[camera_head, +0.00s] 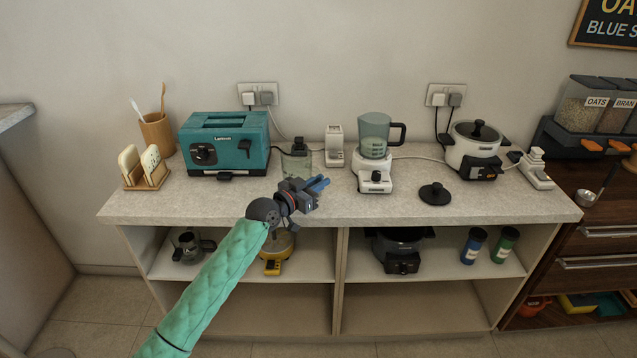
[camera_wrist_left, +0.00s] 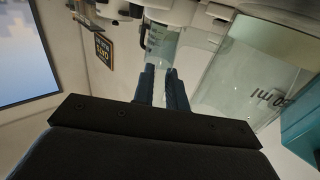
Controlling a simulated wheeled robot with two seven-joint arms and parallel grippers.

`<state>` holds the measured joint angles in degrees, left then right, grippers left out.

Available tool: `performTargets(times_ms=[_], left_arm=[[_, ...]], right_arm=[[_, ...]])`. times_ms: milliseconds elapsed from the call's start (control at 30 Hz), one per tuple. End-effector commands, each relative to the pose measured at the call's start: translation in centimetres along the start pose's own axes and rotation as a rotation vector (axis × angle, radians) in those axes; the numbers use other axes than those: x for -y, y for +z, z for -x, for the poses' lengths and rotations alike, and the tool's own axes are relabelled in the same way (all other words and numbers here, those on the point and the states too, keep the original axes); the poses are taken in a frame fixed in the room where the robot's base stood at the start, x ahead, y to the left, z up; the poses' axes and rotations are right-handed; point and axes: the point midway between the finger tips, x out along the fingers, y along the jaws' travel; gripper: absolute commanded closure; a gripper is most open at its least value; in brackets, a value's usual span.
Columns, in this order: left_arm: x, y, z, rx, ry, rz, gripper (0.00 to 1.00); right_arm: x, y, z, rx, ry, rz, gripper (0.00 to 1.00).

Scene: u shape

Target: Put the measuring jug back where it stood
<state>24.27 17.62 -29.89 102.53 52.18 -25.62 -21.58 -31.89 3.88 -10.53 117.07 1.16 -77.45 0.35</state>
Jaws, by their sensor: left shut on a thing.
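The measuring jug (camera_head: 304,168) is clear glass and shows over the worktop just behind my left gripper (camera_head: 314,186), right of the teal toaster. In the left wrist view the jug (camera_wrist_left: 245,75) is large and close on the right, with a "50 ml" mark. My left gripper comes over the worktop's front edge, blue fingers pointing right, shut on the jug. The fingers also show in the left wrist view (camera_wrist_left: 166,88). The exact grip point is hidden. I cannot tell whether the jug's base touches the worktop. My right gripper is not in view.
The teal toaster (camera_head: 224,145) stands left. A white grinder (camera_head: 334,146), a blender (camera_head: 374,158), a black lid (camera_head: 434,193) and a rice cooker (camera_head: 474,150) stand right. The worktop (camera_head: 345,207) is clear near its front.

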Motion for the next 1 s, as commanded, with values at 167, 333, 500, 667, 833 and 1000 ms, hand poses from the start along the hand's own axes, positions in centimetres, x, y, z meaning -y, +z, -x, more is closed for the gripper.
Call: performTargets(times_ms=[167, 333, 500, 667, 833, 1000], left_arm=[[0.04, 0.52, 0.01, -0.003, -0.001, -0.001, 1.0], [0.03, 0.56, 0.01, -0.003, -0.001, -0.002, 1.0], [0.03, 0.66, 0.01, -0.003, -0.001, -0.002, 1.0], [0.03, 0.74, 0.01, -0.003, -0.001, -0.002, 1.0], [0.01, 0.87, 0.01, -0.001, -0.001, -0.001, 0.64], [0.01, 0.87, 0.01, -0.001, -0.001, -0.001, 0.64]], right_arm=[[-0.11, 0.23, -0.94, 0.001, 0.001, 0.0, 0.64], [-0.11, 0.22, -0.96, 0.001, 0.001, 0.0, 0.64], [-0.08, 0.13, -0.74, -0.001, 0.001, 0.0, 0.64], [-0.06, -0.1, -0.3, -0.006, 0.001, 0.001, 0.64], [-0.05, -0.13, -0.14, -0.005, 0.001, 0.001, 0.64], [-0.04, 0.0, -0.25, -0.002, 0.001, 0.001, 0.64]])
